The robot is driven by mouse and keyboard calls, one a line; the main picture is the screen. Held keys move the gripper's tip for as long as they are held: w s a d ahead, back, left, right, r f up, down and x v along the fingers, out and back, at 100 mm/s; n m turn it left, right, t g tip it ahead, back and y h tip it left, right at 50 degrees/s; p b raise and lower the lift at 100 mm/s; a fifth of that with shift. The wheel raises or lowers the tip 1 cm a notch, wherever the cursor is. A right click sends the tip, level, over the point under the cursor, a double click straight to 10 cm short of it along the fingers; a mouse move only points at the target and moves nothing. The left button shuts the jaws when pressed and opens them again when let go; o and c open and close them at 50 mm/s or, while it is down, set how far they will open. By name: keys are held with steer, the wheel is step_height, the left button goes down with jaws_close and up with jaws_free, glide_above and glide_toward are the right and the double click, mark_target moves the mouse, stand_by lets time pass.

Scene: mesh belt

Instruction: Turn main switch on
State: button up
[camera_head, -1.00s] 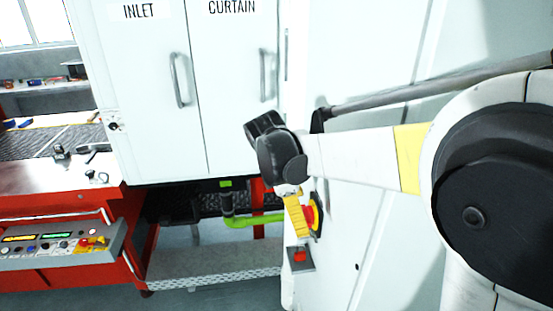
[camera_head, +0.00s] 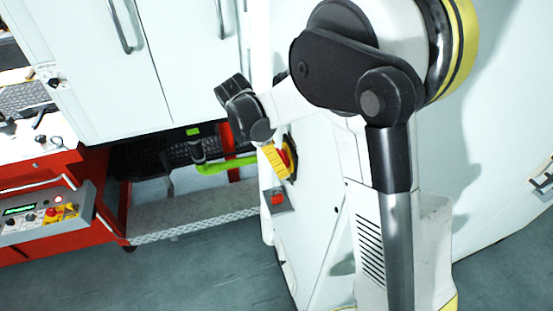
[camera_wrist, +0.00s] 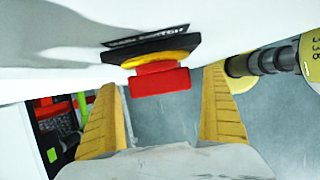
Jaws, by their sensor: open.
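The main switch is a red handle (camera_wrist: 160,81) on a yellow ring and black plate (camera_wrist: 122,55), mounted on a white cabinet side. A black label (camera_wrist: 146,36) is above it. In the wrist view my gripper (camera_wrist: 162,92) is open, with one yellow finger on each side of the red handle and gaps visible on both sides. I cannot tell whether the fingertips reach past the handle's depth. In the head view my gripper (camera_head: 273,159) is at the switch (camera_head: 290,159), which it partly covers.
A small grey box with a red button (camera_head: 278,198) is below the switch. White cabinet doors (camera_head: 180,65) and a green pipe (camera_head: 226,165) are to the left. A control panel (camera_head: 42,216) is at lower left. The floor (camera_head: 200,275) in front is clear.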

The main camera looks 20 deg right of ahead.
steer(key=shift+f, duration=0.15)
steer(key=shift+d, duration=0.1)
steer(key=c, duration=1.2)
